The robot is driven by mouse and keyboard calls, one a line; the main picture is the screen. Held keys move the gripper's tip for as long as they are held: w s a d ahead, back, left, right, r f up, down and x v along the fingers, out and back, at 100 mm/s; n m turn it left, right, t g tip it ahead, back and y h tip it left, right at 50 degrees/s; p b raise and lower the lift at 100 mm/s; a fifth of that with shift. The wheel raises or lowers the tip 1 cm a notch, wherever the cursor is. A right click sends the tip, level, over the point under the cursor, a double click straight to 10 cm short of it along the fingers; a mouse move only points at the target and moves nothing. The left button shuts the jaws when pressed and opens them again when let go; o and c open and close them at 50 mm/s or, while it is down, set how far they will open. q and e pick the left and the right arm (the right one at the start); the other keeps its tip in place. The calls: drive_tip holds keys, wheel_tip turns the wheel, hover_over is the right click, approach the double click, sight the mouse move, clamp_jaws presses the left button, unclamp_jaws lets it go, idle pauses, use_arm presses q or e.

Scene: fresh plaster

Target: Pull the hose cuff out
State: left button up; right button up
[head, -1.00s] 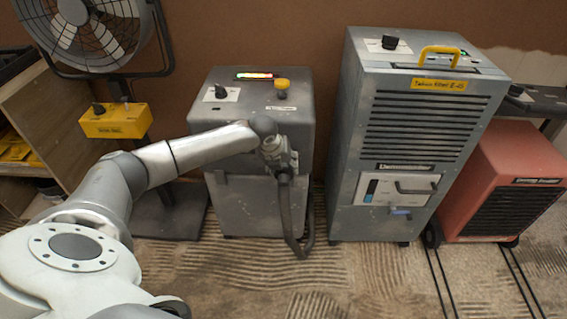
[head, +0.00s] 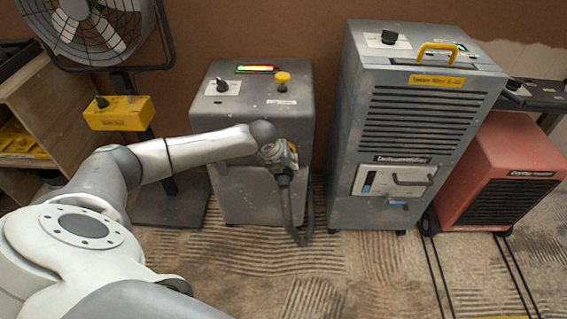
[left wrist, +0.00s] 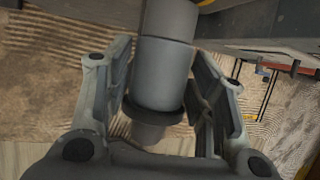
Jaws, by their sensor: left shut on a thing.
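The hose cuff (left wrist: 163,75) is a grey cylinder with a darker collar at its lower end in the left wrist view. It lies between the two fingers of my left gripper (left wrist: 158,95), which is shut on it. In the head view my left gripper (head: 278,155) is in front of the right side of a grey cabinet (head: 240,190). My right gripper is not in view.
A tall grey louvred unit (head: 415,120) stands to the right, with a red unit (head: 510,165) beyond it. A fan (head: 95,30) on a stand with a yellow box (head: 120,113) is at the left, near a wooden shelf (head: 40,95). The front floor (head: 270,270) looks clear.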

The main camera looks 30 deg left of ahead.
use_arm(q)
drive_tip(key=shift+s+d+f, duration=0.1)
drive_tip(key=shift+s+f, duration=0.05)
drive_tip(key=shift+f, duration=0.05)
drive_tip(key=o, duration=1.3)
drive_tip(key=shift+r, duration=0.15)
drive_tip(key=shift+s+r, duration=0.2)
drive_tip(key=shift+r, duration=0.4)
drive_tip(key=v, duration=1)
drive_tip(key=shift+s+r, duration=0.2)
drive_tip(key=shift+r, duration=0.1)
